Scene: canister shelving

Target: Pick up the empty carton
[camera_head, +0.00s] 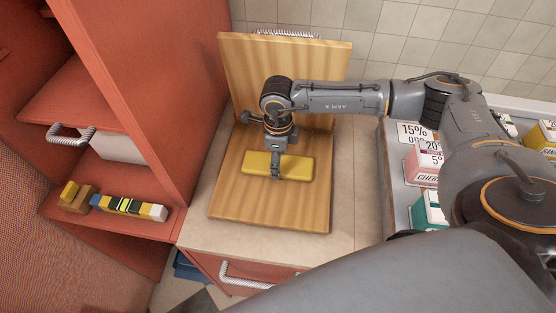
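A flat yellow block (297,167) lies on a wooden board (230,205) on the counter. A pink and white carton (425,166) and a green and white carton (429,213) stand in a grey tray at the right, partly behind my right arm. I cannot tell which carton is empty. My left gripper is not in view.
A second wooden board (240,70) stands upright at the wall. An open red cabinet (150,80) at the left holds a row of small yellow, black and white items (128,207) and a white box (118,147). A red drawer (215,265) is below the counter.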

